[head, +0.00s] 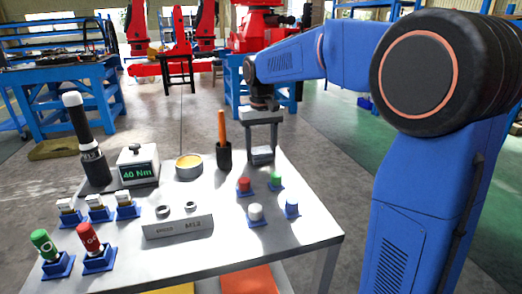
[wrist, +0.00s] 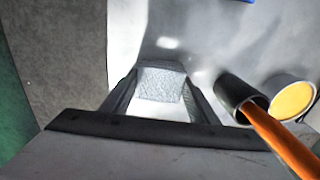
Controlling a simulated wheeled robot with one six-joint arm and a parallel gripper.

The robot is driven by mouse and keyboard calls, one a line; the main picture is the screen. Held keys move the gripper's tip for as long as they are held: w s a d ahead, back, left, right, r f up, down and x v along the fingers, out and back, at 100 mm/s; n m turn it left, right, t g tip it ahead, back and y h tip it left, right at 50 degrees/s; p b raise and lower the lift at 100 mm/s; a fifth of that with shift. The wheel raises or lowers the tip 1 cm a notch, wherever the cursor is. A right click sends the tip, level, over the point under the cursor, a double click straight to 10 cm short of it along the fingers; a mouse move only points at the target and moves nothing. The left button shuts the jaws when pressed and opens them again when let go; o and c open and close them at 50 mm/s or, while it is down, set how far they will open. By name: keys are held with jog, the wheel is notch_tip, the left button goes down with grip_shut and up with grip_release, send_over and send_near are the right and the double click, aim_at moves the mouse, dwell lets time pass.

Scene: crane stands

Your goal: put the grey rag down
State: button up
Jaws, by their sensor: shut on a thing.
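My gripper (head: 261,158) is over the far right corner of the white table (head: 215,258), pointing down. It is shut on the grey rag (wrist: 160,84), a small textured block-like piece between the two fingers in the wrist view. In the head view the rag (head: 262,153) shows as a grey patch between the fingers, low over the table top. I cannot tell whether it touches the table.
A dark cup (head: 224,157) with an orange-handled tool (head: 221,127) stands just left of my gripper. A yellow-topped tin (head: 189,166) is further left. Red, green, white and blue pegs in blue holders stand in front. Free table lies between these and the front edge.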

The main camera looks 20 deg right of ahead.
aim_at(261, 150)
jog(key=shift+f, duration=0.15)
jog(key=o, duration=0.9)
jog(key=shift+o, duration=0.2)
notch_tip(261, 150, up, 12)
jog(key=shift+r, duration=0.2)
jog(key=shift+s, duration=0.1)
